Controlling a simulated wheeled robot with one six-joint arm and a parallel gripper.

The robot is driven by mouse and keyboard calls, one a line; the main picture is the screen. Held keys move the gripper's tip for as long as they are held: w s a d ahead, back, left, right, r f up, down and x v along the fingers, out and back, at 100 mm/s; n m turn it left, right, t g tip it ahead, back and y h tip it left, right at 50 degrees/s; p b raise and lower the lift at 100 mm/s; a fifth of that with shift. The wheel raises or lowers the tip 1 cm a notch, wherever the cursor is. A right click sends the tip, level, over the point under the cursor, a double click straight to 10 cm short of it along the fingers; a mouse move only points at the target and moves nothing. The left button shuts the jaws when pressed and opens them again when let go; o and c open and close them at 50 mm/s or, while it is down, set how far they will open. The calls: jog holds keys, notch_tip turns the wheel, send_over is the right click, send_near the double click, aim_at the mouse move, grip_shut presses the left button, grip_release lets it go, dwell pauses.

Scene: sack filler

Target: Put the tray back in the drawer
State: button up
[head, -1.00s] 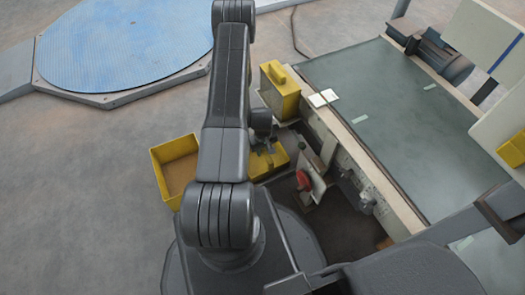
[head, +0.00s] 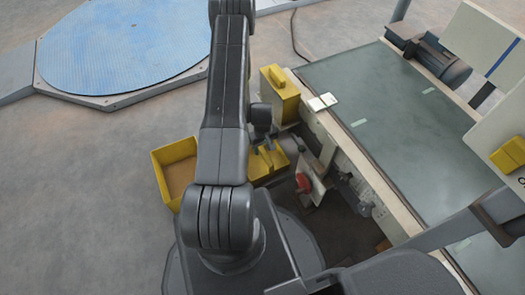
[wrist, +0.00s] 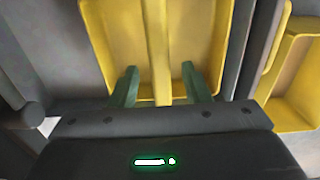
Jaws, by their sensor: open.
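A yellow tray (head: 279,157) with a raised middle bar lies low beside the bench, below my gripper (head: 262,143). In the wrist view the tray (wrist: 205,50) fills the upper middle, its bar running between two hollow compartments. My gripper (wrist: 160,88) is open there, with one green fingertip on each side of the bar. I see a gap between each fingertip and the bar. My arm hides part of the tray in the head view. I cannot make out the drawer for certain.
An open yellow bin (head: 160,172) stands on the floor to the left; a yellow bin also shows in the wrist view (wrist: 297,90). A yellow box (head: 281,95) stands at the bench's end. A red knob (head: 303,181) sticks out beside the bench (head: 400,120).

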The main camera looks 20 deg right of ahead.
notch_tip(320, 180, up, 8)
jog(key=p, duration=0.1)
jog(key=shift+f, duration=0.2)
